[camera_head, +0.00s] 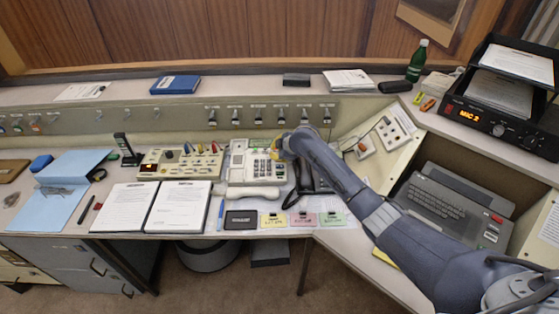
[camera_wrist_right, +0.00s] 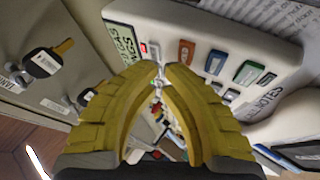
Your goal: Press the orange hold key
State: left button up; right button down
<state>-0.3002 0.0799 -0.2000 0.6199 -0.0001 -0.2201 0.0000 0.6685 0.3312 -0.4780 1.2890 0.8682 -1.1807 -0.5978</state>
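The white desk phone (camera_head: 250,165) lies on the desk, with its handset across the front. In the right wrist view its housing (camera_wrist_right: 215,22) fills the upper right. The orange key (camera_wrist_right: 186,52) sits in a row of coloured keys, just beyond my right fingertips in that picture. Contact between fingertips and key cannot be made out. My right gripper (camera_head: 277,150) is over the phone's right side in the head view. In the wrist view its yellow fingers (camera_wrist_right: 160,72) meet closely at the tips, with nothing between them. My left gripper is not in view.
A key with a black head (camera_wrist_right: 45,62) hangs from the panel. Open binders (camera_head: 180,205) lie left of the phone; a typewriter (camera_head: 445,205) stands right.

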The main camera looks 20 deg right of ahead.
jog(key=shift+w+f, duration=0.1)
jog(key=shift+f, duration=0.6)
dwell(1.0)
jog(key=shift+r, duration=0.75)
jog(key=shift+r, duration=0.15)
jog(key=shift+s+a+r, duration=0.1)
jog(key=shift+s+r, duration=0.15)
jog(key=shift+r, duration=0.95)
jog(key=shift+s+r, duration=0.25)
jog(key=shift+r, duration=0.9)
